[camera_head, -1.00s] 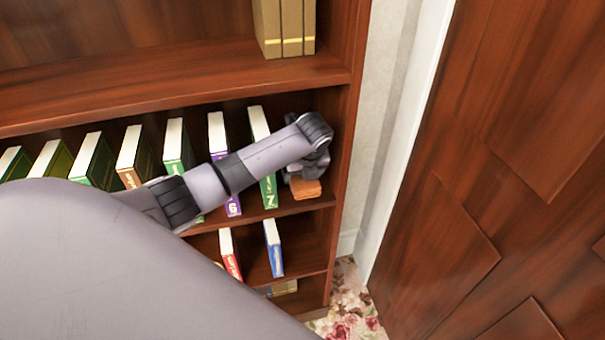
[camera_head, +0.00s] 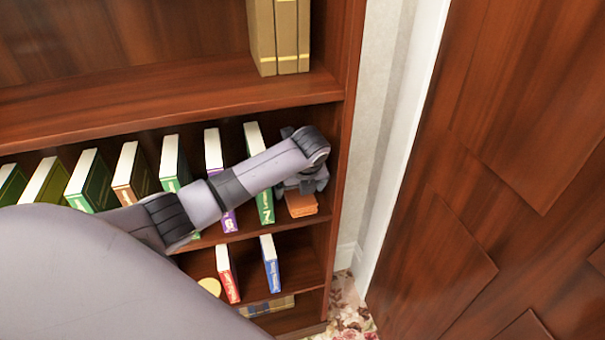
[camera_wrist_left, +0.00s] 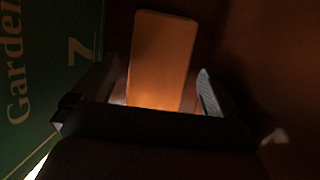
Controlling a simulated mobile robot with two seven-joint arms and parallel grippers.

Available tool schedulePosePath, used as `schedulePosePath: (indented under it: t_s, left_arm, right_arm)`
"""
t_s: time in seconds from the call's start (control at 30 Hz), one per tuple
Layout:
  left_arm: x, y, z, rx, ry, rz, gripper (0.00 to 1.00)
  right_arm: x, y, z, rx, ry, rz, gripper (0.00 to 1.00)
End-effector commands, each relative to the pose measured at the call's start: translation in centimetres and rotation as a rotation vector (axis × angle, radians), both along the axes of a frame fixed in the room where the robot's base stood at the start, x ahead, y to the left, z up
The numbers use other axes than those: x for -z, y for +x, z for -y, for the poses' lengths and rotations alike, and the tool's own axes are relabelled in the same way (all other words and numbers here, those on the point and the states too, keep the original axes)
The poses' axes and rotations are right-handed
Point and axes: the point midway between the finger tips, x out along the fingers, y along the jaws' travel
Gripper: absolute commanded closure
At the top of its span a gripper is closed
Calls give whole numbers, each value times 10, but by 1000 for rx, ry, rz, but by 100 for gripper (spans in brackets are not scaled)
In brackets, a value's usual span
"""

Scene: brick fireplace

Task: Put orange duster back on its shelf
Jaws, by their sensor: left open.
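The orange duster (camera_head: 301,205) lies on the middle shelf at its right end, to the right of the green book numbered 7 (camera_head: 265,206). My left gripper (camera_head: 300,188) is at the duster, and my wrist hides part of it in the head view. In the left wrist view the duster (camera_wrist_left: 160,60) shows as an orange block between the two fingers of the open left gripper (camera_wrist_left: 157,88). Gaps show beside the block, so the fingers look apart from it. My right gripper is not in view.
Several upright books, such as a purple one (camera_head: 228,220), stand left of the duster. The bookcase's right side wall (camera_head: 340,150) is close on the right. The shelf above (camera_head: 180,95) overhangs the arm. A wooden door (camera_head: 500,170) stands farther right.

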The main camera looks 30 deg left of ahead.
Motion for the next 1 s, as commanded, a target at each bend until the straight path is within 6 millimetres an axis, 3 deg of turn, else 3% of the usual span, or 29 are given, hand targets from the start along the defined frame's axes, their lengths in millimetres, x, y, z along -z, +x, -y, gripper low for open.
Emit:
schedulePosePath:
  t_s: [0.3, 0.5, 1.0]
  left_arm:
    - [-60, -15, 19, 1, 0, 6, 0]
    - [-86, -22, 28, 0, 0, 3, 0]
    - [-94, -26, 30, -1, 0, 0, 0]
  right_arm:
    - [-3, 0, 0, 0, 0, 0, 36]
    - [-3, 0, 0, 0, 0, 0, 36]
    - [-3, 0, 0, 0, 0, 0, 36]
